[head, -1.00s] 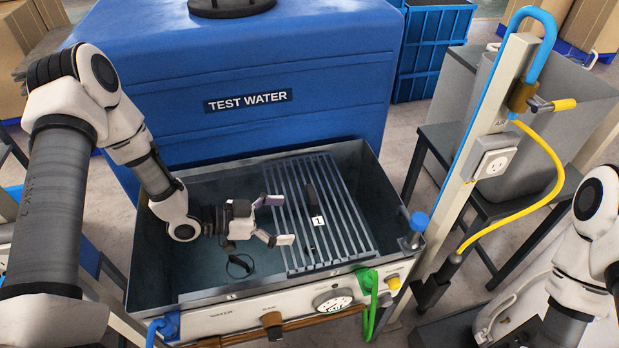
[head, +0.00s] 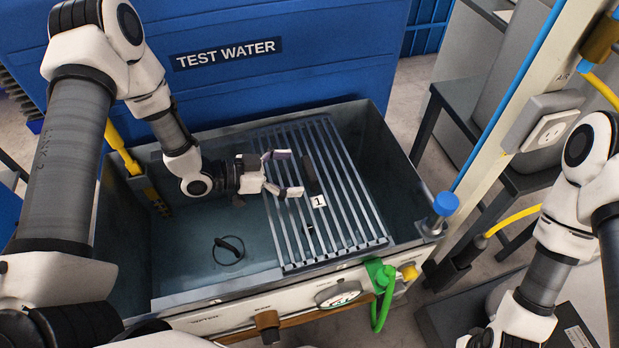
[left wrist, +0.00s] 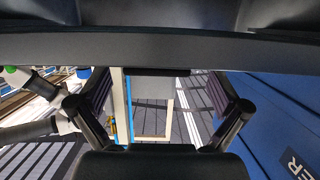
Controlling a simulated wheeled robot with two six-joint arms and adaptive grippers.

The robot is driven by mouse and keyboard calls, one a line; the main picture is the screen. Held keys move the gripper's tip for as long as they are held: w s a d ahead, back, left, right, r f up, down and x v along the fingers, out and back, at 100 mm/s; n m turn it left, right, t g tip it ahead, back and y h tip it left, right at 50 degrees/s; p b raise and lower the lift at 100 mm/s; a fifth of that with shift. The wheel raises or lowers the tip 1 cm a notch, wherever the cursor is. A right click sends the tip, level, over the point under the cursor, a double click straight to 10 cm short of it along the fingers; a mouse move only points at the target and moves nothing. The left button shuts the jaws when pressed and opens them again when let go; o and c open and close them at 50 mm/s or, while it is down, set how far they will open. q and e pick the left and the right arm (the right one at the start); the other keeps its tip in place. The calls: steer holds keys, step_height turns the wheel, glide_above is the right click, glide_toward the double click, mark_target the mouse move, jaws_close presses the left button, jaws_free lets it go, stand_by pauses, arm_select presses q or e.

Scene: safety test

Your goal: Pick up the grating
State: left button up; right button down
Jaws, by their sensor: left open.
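The grating (head: 335,257) is a grey rack of parallel metal bars over the right part of an open tank (head: 405,180). A dark block (head: 311,176), probably its handle, sits near its middle, beside a white tag marked 1 (head: 318,201). My left gripper (head: 287,172) is open and empty, reaching over the grating's left bars with its fingertips pointing right, just short of the dark block. I cannot tell its exact height above the bars. In the left wrist view the jaws (left wrist: 158,112) are apart with nothing between them. My right arm shows at the right; its gripper is out of view.
A blue TEST WATER container (head: 300,75) stands behind the tank. A dark ring-shaped item (head: 229,250) lies on the tank floor, left of the grating.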

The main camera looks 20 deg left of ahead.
mark_target(309, 170)
arm_select(q)
steer(key=x, duration=0.4)
steer(key=shift+s+d+r+p, duration=0.1)
steer(key=shift+d+r+p, duration=0.1)
steer(key=shift+p, duration=0.1)
steer(key=shift+f, duration=0.1)
steer(key=c, duration=1.7)
